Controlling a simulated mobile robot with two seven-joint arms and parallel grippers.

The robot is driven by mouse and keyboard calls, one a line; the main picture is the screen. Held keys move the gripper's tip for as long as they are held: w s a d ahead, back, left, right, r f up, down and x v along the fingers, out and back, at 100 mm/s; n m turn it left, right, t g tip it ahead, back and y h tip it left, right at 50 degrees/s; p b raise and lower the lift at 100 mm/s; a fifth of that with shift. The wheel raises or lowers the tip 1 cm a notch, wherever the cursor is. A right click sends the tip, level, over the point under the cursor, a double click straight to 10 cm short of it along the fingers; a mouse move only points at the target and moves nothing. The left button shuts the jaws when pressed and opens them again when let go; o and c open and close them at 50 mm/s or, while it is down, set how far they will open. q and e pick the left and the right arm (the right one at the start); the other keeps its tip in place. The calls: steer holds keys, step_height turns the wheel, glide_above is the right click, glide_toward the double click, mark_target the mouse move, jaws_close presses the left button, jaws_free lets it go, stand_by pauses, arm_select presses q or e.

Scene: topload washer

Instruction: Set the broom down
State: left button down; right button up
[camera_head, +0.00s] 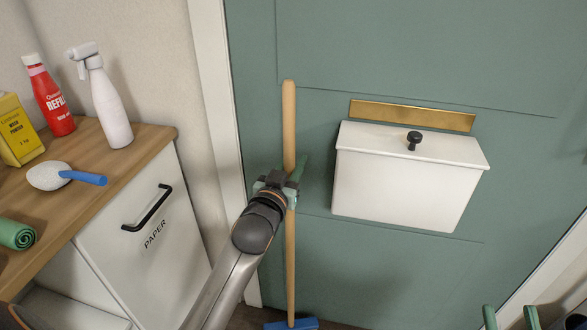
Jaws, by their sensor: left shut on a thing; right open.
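The broom has a long light-wood handle (289,115) that stands nearly upright in front of the green door. Its blue head (305,323) shows at the bottom edge, partly cut off, over a strip of dark floor. I cannot tell whether the head touches the floor. My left gripper (280,184) is shut on the handle about midway along its visible length. My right gripper (510,316) is at the bottom right, open, with only its green fingertips in view.
A white lidded box (405,190) is mounted on the green door (390,45), right of the broom.

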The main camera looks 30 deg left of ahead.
arm_select(q)
steer(key=shift+f+b, duration=0.25)
steer(key=shift+b, duration=0.05)
arm_select(e)
steer(key=shift+n+t+y, duration=0.8)
steer(key=shift+n+y, duration=0.1)
steer(key=r, duration=0.1)
steer(key=s+r, duration=0.1)
steer(key=r, duration=0.2)
steer(key=shift+s+a+r, duration=0.2)
steer(key=shift+a+r, duration=0.15)
arm_select(q)
steer(key=shift+f, duration=0.15)
steer(key=c, duration=0.7)
jaws_free()
arm_select(e)
steer(key=shift+s+r, duration=0.1)
arm_select(q)
steer(key=shift+o, duration=0.2)
